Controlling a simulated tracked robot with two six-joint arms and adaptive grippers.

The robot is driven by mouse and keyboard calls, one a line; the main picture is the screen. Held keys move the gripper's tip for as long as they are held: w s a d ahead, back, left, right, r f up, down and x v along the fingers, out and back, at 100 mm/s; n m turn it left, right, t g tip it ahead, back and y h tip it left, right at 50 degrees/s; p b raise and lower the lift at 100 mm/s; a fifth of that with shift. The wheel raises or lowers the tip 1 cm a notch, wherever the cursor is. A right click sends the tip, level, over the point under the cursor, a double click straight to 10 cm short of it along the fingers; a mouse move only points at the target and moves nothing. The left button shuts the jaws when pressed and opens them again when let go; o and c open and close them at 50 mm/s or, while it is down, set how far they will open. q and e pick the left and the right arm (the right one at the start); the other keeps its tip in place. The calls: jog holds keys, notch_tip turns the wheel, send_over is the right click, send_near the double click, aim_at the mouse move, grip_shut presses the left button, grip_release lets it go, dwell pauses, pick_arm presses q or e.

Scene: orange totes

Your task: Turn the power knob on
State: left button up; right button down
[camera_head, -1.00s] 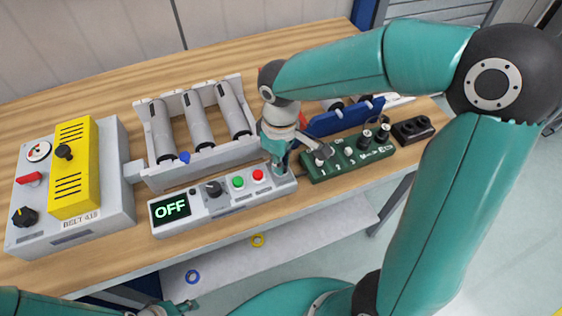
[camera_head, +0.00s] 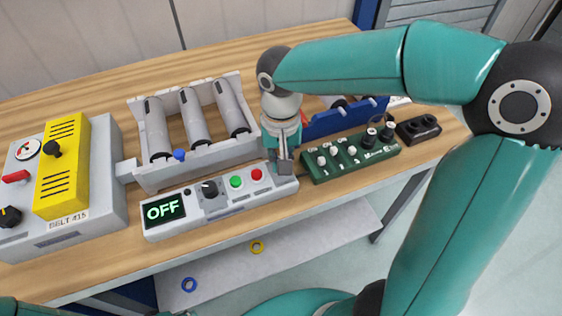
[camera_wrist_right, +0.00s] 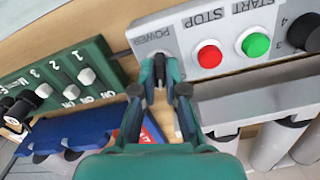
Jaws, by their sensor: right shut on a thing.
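The grey control panel (camera_head: 222,206) stands along the front of the table, and its display (camera_head: 163,210) reads OFF. In the right wrist view, the power knob (camera_wrist_right: 159,68) is beside the POWER label, next to the red STOP button (camera_wrist_right: 209,56) and the green START button (camera_wrist_right: 255,44). My right gripper (camera_head: 284,167) points down at the panel's right end; in the wrist view its fingers (camera_wrist_right: 162,84) are shut on the power knob. The gripper hides the knob in the head view. My left gripper is out of view; only part of its arm shows at the lower left.
A green switch box (camera_head: 348,158) stands close to the panel's right end, with a blue bin (camera_head: 340,118) behind it. A roller conveyor (camera_head: 190,165) is behind the panel. A grey box with a yellow cover (camera_head: 63,170) stands at the left. A shelf (camera_head: 300,238) lies below.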

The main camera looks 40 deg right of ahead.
jog(key=m+b, duration=0.1)
jog(key=m, duration=0.4)
jog(key=shift+m, duration=0.4)
jog(key=shift+r, duration=0.1)
jog(key=c, duration=1.2)
grip_release()
notch_tip(320, 180, up, 12)
jog(key=shift+f, duration=0.1)
